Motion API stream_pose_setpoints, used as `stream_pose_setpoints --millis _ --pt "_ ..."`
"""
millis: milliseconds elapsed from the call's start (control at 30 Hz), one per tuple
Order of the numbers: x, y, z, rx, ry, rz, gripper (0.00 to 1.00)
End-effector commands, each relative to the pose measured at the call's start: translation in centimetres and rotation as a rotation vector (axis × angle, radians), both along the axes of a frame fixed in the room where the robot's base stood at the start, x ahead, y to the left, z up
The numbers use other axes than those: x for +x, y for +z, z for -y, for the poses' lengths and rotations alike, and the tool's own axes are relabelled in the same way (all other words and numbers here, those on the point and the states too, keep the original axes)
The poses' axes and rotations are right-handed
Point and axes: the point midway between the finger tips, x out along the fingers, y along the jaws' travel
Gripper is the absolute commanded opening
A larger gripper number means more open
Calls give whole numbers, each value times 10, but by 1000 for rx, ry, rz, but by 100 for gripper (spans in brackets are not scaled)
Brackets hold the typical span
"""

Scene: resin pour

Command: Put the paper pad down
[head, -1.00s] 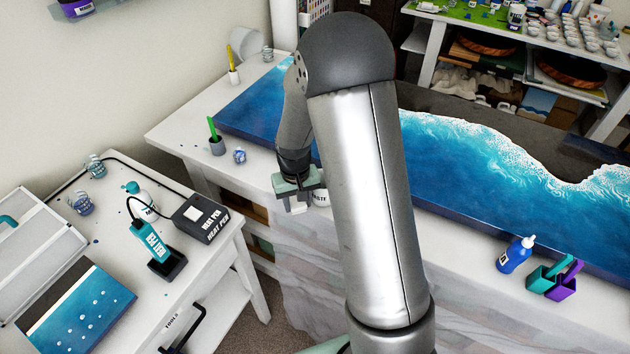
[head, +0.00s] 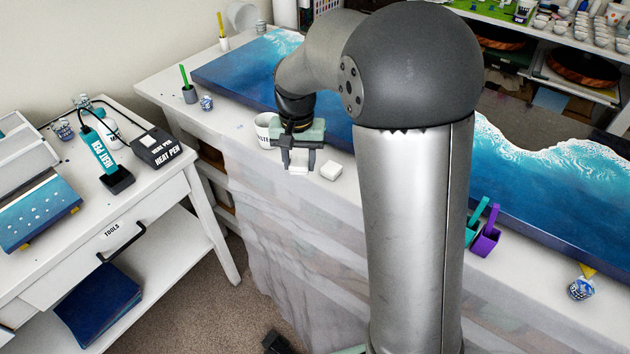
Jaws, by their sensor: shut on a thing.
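My gripper (head: 299,166) is at the front edge of the long white table, below the dark wrist. Its jaws are shut on the paper pad (head: 298,172), a small white piece showing between the fingertips. The fingers hide part of the pad. I cannot tell whether the pad touches the tabletop. A separate small white block (head: 332,170) lies on the table just right of the gripper.
A white cup (head: 265,130) stands left of the gripper, close behind it. The blue resin panel (head: 235,75) lies along the table behind. Teal and purple holders (head: 485,238) stand to the right. My arm hides the middle. The drawer desk (head: 150,210) is at left.

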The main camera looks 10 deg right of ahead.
Motion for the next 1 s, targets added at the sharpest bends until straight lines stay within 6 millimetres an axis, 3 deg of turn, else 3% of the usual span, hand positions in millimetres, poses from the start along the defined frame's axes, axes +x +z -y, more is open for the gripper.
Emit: stream_pose_setpoints --millis 200,333,667,800,1000 --pt "-9 31 -16 5 -131 2 22" --pt "2 34 -11 5 -152 -5 22" --pt "75 0 23 4 -151 -7 22" --pt "94 -30 31 5 -149 -6 22" --pt "109 -50 38 5 -148 -3 22"
